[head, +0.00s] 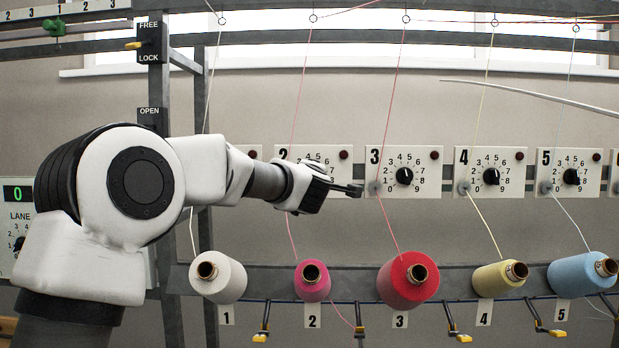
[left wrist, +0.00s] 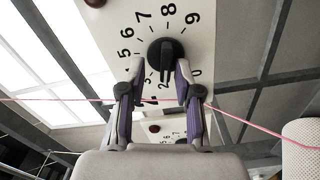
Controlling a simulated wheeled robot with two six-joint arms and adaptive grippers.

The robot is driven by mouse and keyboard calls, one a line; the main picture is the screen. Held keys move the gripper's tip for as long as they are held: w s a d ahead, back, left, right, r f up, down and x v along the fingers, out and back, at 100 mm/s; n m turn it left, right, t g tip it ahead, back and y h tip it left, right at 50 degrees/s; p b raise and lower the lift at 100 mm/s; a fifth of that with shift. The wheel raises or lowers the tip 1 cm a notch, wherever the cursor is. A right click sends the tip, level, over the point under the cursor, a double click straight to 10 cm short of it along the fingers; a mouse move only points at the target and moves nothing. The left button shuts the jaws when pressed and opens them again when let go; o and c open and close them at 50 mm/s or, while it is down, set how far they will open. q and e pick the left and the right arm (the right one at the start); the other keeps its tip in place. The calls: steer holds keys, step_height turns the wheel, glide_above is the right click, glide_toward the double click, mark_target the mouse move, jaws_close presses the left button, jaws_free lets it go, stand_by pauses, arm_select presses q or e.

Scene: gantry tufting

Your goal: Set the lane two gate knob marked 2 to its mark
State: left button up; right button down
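The lane two plate (head: 283,154), marked 2, is partly covered by my left arm in the head view; its knob is hidden there. My left gripper (head: 352,190) lies in front of the plate's lower right. In the left wrist view a black knob (left wrist: 166,52) sits on a white dial plate (left wrist: 100,25) with digits around it. My left gripper (left wrist: 160,72) is open, one finger on each side of the knob's lower part. I cannot tell whether the fingers touch it. A pale pointer line shows near the knob's lower end, toward the 2. My right gripper is not in view.
Plates three (head: 430,160), four (head: 462,170) and five (head: 546,170) stand in a row to the right. Cones sit below, including the pink (head: 311,285) and red (head: 405,290) ones. A pink thread (left wrist: 255,127) crosses close to my gripper in the left wrist view.

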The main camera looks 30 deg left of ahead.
arm_select(q)
steer(key=v, duration=0.7)
steer(key=shift+f, duration=0.25)
steer(key=shift+d, duration=0.2)
